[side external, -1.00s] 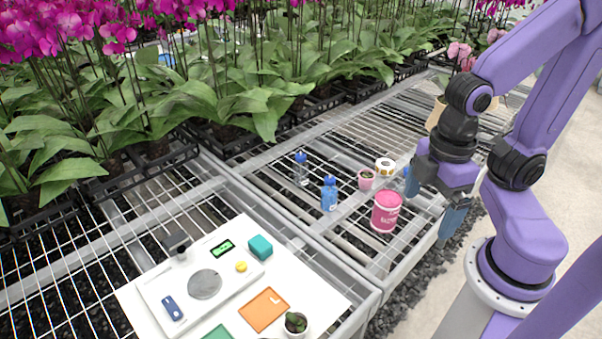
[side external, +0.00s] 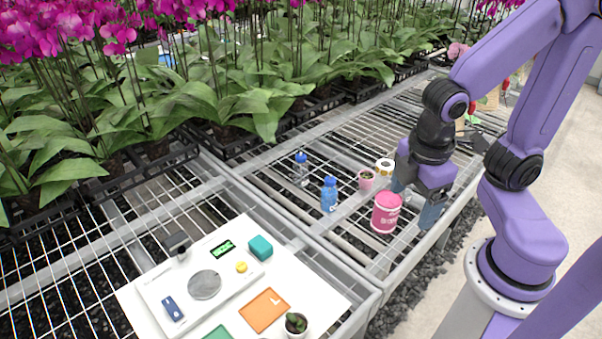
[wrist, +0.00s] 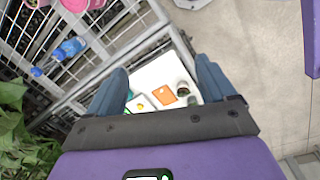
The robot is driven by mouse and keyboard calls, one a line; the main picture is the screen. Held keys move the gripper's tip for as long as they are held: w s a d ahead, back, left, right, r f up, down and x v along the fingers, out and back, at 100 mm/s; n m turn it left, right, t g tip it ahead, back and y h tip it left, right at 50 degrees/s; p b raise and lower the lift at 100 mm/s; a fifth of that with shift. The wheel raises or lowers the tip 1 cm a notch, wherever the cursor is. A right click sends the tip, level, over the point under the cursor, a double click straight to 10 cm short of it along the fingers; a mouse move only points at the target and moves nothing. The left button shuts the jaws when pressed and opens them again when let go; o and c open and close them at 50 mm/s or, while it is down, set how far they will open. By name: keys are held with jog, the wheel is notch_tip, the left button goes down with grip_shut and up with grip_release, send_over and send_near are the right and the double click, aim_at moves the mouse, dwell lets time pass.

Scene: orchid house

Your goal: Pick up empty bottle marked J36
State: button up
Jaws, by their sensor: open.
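Two bottles stand on the wire bench. One is clear with a blue cap (side external: 301,172); the other is solid blue (side external: 329,196). The clear one looks empty, but no J36 marking is legible on either. In the wrist view the blue bottle (wrist: 71,48) and the clear bottle (wrist: 45,67) are at the upper left, outside the fingers. My gripper (side external: 414,200) is open and empty, pointing down to the right of the bottles, above and beside the pink tub (side external: 386,213). Both fingers (wrist: 162,82) show apart in the wrist view.
A small pink pot (side external: 367,180) and a tape roll (side external: 385,167) stand between the bottles and my gripper. A white board (side external: 225,240) with a scale and small items lies front left. Orchid trays line the back. Wire mesh in front of the blue bottle is clear.

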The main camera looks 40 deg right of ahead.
jog(key=w+f+n+t+h, duration=0.2)
jog(key=w+f+h, duration=0.15)
jog(key=w, duration=0.85)
jog(key=n+t+h, duration=0.6)
jog(key=n, duration=0.5)
send_near(301, 169)
jog(key=x, duration=0.9)
jog(key=f+x, duration=0.1)
jog(key=x, duration=0.4)
jog(key=shift+f, duration=0.15)
jog(key=shift+a, duration=0.1)
jog(key=c, duration=1)
